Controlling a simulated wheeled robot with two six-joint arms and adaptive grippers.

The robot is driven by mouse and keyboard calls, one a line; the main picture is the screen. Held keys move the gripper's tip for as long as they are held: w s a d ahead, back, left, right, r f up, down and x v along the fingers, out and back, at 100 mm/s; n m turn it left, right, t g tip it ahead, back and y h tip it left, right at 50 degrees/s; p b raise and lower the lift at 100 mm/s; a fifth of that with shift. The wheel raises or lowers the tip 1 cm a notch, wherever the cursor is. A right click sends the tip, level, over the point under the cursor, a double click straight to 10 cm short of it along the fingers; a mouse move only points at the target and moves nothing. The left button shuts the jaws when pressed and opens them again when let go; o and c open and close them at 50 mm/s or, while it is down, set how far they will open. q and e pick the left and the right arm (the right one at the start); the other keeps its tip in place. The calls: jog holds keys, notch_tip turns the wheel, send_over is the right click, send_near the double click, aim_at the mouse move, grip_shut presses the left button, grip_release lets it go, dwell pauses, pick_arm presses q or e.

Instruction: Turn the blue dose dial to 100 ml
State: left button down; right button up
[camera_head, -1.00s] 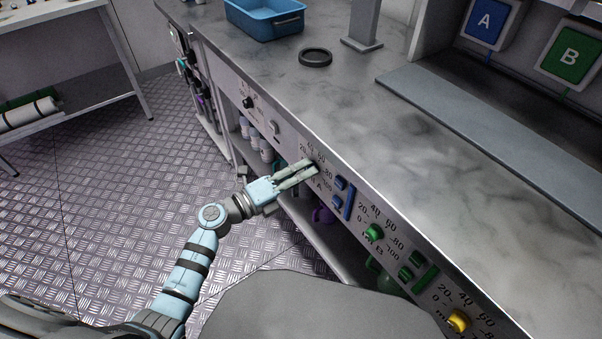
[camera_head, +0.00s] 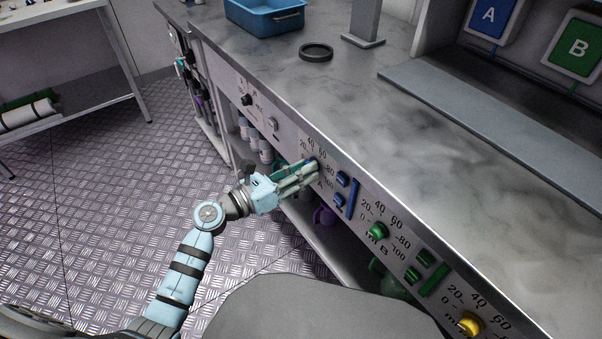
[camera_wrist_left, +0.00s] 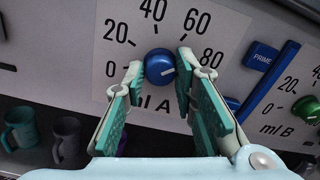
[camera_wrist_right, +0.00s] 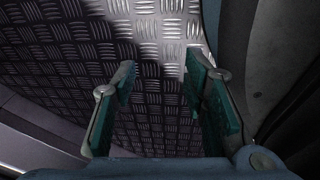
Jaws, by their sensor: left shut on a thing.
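The blue dose dial (camera_wrist_left: 160,67) sits on the panel's scale A, between the two fingers of my left gripper (camera_wrist_left: 161,68) in the left wrist view. The gripper is shut on the dial, with a fingertip at each side. The dial's white mark points to the right, roughly toward the 80; the 100 label is hidden behind the right finger. In the head view my left gripper (camera_head: 312,165) reaches the panel and covers most of the dial. My right gripper (camera_wrist_right: 160,72) is open and empty above the metal floor in the right wrist view.
A blue PRIME button (camera_wrist_left: 262,57) is right of the dial. A green dial (camera_head: 378,231) and a yellow dial (camera_head: 470,323) follow along the panel. Mugs (camera_wrist_left: 67,138) stand on the shelf below. The grey worktop (camera_head: 420,150) is mostly clear.

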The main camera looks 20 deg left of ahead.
pick_arm(q)
jog(key=shift+m+b, duration=3.85)
jog(key=shift+m, duration=2.35)
pick_arm(e)
jog(key=w+a+r+t, duration=0.1)
jog(key=w+a, duration=0.3)
jog(key=w, duration=0.7)
jog(key=shift+w+m+t+y, duration=0.15)
jog(key=shift+m+t+y, duration=0.15)
jog(key=shift+y, duration=0.1)
pick_arm(q)
jog(key=c, duration=1.3)
grip_release()
jog(key=v, duration=1.2)
